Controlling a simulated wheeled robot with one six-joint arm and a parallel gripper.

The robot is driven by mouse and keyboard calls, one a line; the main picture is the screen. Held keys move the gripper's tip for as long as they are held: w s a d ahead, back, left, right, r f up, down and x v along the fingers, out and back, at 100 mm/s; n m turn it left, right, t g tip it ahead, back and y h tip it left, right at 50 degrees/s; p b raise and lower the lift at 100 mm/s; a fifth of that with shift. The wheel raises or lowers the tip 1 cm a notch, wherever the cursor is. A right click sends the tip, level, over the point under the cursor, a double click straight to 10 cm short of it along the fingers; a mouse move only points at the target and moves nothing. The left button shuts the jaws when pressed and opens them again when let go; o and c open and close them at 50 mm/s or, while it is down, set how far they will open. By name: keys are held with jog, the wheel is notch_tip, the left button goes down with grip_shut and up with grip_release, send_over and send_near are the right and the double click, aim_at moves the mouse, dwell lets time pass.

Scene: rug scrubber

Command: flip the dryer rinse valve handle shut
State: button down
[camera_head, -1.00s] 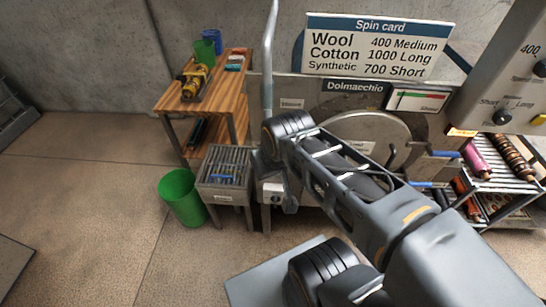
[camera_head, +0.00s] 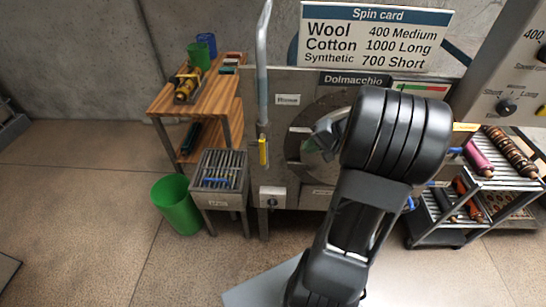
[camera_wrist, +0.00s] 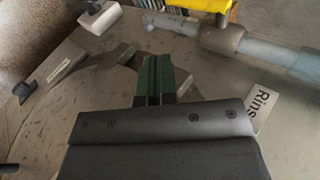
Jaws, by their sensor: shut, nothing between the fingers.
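The yellow valve handle (camera_head: 263,151) sits at the lower part of a grey vertical pipe (camera_head: 263,75) on the dryer's left side and lies along it. In the wrist view, part of the yellow handle (camera_wrist: 206,4) shows at the top edge, beside the grey pipe (camera_wrist: 252,46). My gripper (camera_head: 308,149) is to the right of the handle, in front of the dryer's round door, apart from the handle. Its green fingers (camera_wrist: 155,72) are together and empty. A label reading "Rins", cut off, (camera_wrist: 264,106) lies right of the fingers. My wrist hides part of the dryer front.
The steel dryer front (camera_head: 285,84) stands behind my arm. A grated stand (camera_head: 218,171), a green bin (camera_head: 176,203) and a wooden shelf (camera_head: 205,97) are at left. A rack with rollers (camera_head: 490,175) is at right.

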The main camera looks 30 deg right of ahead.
aim_at(263, 149)
jog(key=shift+a, duration=0.15)
jog(key=w+a+r+p+x, duration=0.1)
jog(key=r+p+x, duration=0.1)
jog(key=x, duration=1.1)
jog(key=shift+a, duration=0.2)
